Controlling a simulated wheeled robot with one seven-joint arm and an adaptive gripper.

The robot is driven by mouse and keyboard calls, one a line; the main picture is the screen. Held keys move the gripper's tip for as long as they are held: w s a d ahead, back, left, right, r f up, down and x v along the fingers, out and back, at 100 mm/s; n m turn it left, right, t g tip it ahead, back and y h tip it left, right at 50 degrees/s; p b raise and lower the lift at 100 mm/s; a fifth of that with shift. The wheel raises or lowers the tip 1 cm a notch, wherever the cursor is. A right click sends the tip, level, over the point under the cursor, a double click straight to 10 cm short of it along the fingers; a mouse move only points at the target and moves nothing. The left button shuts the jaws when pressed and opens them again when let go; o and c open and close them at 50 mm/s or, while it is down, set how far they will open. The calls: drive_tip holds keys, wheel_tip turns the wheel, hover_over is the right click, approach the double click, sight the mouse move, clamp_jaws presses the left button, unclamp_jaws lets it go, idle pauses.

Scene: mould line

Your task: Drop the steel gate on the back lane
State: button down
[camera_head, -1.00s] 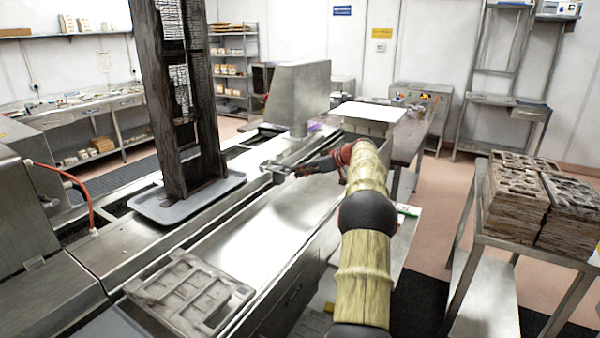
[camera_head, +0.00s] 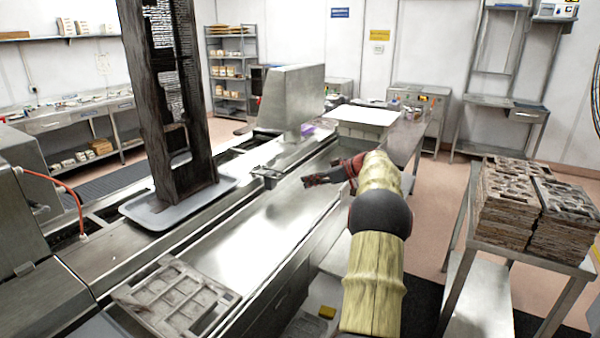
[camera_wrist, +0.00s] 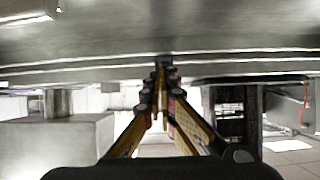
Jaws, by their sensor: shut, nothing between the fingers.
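What I take to be the steel gate (camera_head: 265,172) is a small steel bar with a dark end, low beside the rail of the back lane (camera_head: 232,197) in the head view. I cannot tell surely whether it lies fully down. My gripper (camera_head: 305,182), dark and red, is a short way right of it over the smooth front lane (camera_head: 225,245), apart from it. In the wrist view my fingers (camera_wrist: 162,72) are together with nothing between them, near a steel surface. I cannot make out the gate there.
A tall dark slatted tower (camera_head: 170,110) stands on a grey tray (camera_head: 140,212) on the back lane. A steel housing (camera_head: 292,97) rises beyond the gate. A mould plate (camera_head: 175,298) lies at the near end. Stacked moulds (camera_head: 510,205) fill a right-hand table. The middle front lane is clear.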

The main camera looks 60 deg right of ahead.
drive_tip(key=shift+s+f, duration=0.6)
drive_tip(key=shift+s, duration=0.3)
drive_tip(key=w+a+r+g+y, duration=0.1)
drive_tip(key=w+a+r, duration=0.15)
drive_tip(key=a, duration=0.75)
drive_tip(key=w+a+r+g+y, duration=0.15)
drive_tip(key=w+a, duration=0.25)
drive_tip(key=a, duration=0.5)
drive_tip(key=s+a+r+g, duration=0.1)
drive_tip(key=a+r+g, duration=0.1)
drive_tip(key=a, duration=0.9)
drive_tip(key=s+a+r+g, duration=0.1)
drive_tip(key=a, duration=1)
drive_tip(key=s+a+g+h, duration=0.1)
drive_tip(key=s+a, duration=0.4)
drive_tip(key=a, duration=0.3)
drive_tip(key=s+a+g+h, duration=0.1)
drive_tip(key=s+a, duration=0.5)
drive_tip(key=a, duration=0.3)
drive_tip(key=s+a+f, duration=0.3)
drive_tip(key=s, duration=0.4)
drive_tip(key=s+a+f+h, duration=0.1)
drive_tip(key=s+a+f, duration=0.3)
drive_tip(key=s, duration=0.3)
drive_tip(key=shift+s+a+f+m+t+p, duration=0.2)
drive_tip(key=shift+a+m+t+p, duration=0.1)
drive_tip(key=shift+m+t+p, duration=0.1)
